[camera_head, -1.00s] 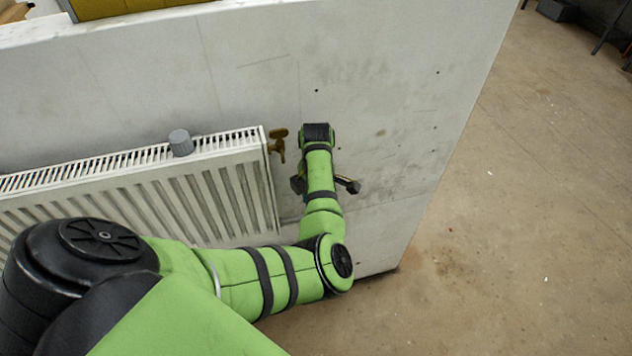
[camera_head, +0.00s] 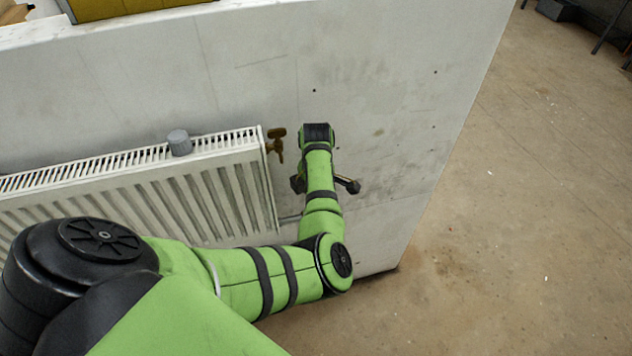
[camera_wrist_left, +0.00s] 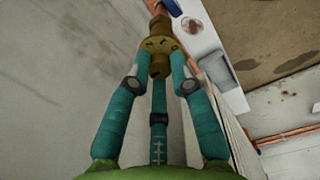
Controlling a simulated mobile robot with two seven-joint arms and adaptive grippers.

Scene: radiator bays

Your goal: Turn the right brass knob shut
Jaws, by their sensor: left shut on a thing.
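My left gripper (camera_wrist_left: 161,66) is shut on a brass knob (camera_wrist_left: 158,45) in the left wrist view. Its teal fingers close around the near end of the brass, and the flared part shows beyond the fingertips. The gripper and the held knob are hidden there behind my own arm, with only dark parts jutting out on both sides. A brass valve (camera_head: 276,146) with a flat handle stands free at the radiator's upper right corner. My right gripper is not in view.
A grey cylinder (camera_head: 180,142) sits on the radiator's top grille. The pale wall panel (camera_head: 400,120) rises close behind my arm. A short pipe (camera_head: 289,219) leaves the radiator's lower right side. Bare floor (camera_head: 530,200) lies open to the right.

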